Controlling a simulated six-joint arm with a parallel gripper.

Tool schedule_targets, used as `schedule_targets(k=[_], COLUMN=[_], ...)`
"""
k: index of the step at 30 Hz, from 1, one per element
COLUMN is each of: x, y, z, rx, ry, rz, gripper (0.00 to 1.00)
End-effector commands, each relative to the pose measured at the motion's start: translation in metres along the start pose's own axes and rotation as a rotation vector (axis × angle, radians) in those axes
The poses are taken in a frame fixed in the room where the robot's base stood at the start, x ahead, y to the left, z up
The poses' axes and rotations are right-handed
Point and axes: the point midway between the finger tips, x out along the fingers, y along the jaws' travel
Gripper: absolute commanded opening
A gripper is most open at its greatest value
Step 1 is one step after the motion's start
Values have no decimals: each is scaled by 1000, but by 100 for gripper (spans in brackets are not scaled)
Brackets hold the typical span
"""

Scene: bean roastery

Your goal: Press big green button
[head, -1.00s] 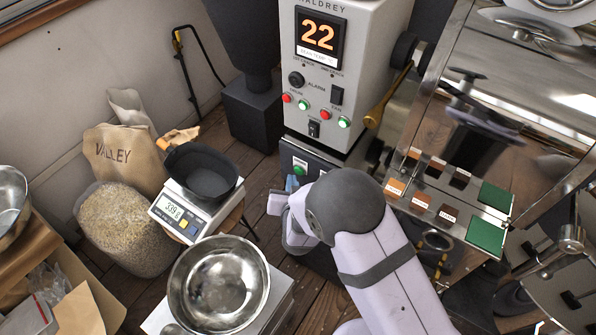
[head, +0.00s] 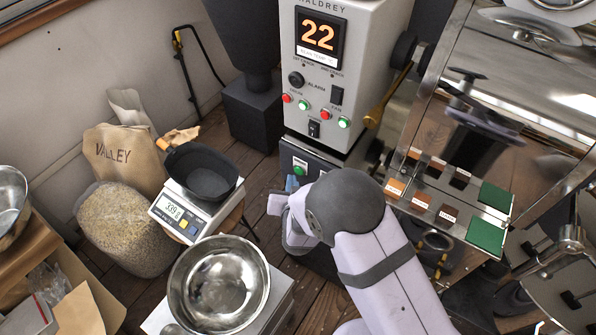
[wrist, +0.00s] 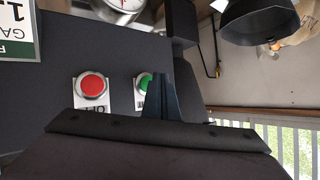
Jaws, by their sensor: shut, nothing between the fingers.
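The big green button (head: 299,170) is on the front of the dark box below the grey control panel. In the wrist view it (wrist: 142,82) sits on a pale labelled plate, with its right part hidden behind my fingers. A big red button (wrist: 92,86) is to its left in that view. My gripper (head: 291,184) is shut and empty, just below the green button in the head view. In the wrist view my closed fingers (wrist: 163,95) overlap the green button's right edge. I cannot tell whether they touch it.
Smaller red and green buttons (head: 344,122) are on the grey control panel (head: 335,80) above. A scale (head: 180,217) with a dark scoop (head: 200,178) and a steel bowl (head: 219,285) stand left of my arm. A steel tray with colour samples (head: 487,235) is on the right.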

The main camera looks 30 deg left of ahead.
Motion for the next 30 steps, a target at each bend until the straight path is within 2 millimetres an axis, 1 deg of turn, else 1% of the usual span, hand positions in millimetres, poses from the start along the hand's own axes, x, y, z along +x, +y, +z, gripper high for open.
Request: schedule_targets(k=[17,30], x=[0,6], y=[0,5], z=[0,-5], rx=[0,0], ry=[0,1], rz=[0,1], gripper=[0,0])
